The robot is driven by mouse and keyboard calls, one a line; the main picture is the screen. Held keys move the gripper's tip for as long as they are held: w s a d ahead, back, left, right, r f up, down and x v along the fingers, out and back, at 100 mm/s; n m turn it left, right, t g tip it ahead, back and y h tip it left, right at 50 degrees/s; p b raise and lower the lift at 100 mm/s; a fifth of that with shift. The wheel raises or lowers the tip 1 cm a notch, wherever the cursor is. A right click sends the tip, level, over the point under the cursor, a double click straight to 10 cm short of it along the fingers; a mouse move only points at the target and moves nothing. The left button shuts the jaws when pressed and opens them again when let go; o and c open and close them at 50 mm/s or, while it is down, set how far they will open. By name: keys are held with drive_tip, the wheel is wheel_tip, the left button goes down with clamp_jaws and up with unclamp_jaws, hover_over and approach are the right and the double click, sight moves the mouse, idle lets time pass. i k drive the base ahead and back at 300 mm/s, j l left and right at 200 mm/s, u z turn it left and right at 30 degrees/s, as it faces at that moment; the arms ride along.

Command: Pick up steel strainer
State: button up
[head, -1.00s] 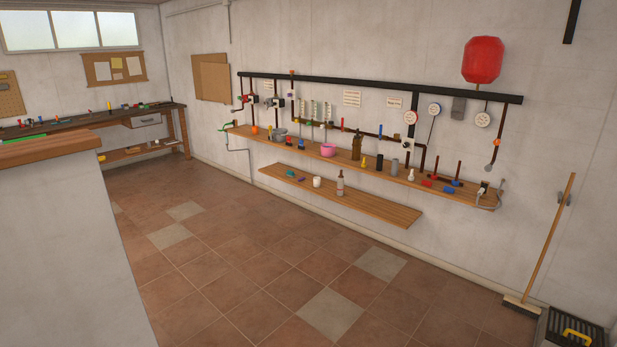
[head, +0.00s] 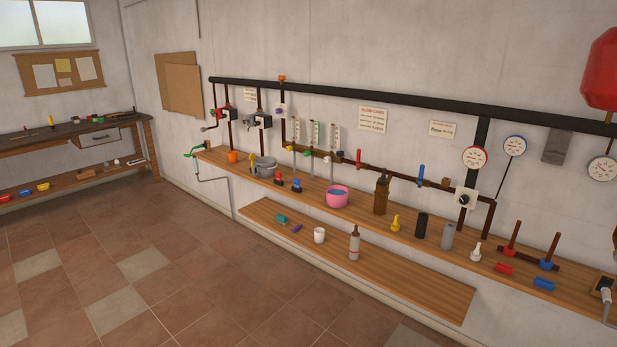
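No part of my gripper shows. I cannot tell for sure which thing is the steel strainer. A grey upright cylinder (head: 448,236) stands on the upper wooden shelf, right of centre. A black cylinder (head: 421,225) of similar size stands just left of it. A grey metal pot (head: 264,167) stands farther left on the same shelf. All three are small in view, so mesh or holes cannot be made out.
The upper shelf (head: 345,214) also holds a pink bowl (head: 337,196), a brown canister (head: 381,195) and a yellow fitting (head: 395,223). The lower shelf (head: 410,290) holds a bottle (head: 354,243) and white cup (head: 319,235). Tiled floor (head: 190,270) in front is clear.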

sight(383, 180)
drive_tip(key=i+j+z, duration=0.1)
drive_tip(key=i+z, duration=0.2)
drive_tip(key=i, duration=0.2)
drive_tip(key=i+j+z, duration=0.2)
drive_tip(key=i+z, duration=0.15)
drive_tip(key=i, duration=0.15)
drive_tip(key=i+j+z, duration=0.3)
drive_tip(key=i, duration=0.2)
drive_tip(key=i+j+z, duration=0.8)
drive_tip(key=j+z, duration=0.2)
drive_tip(key=j, duration=0.25)
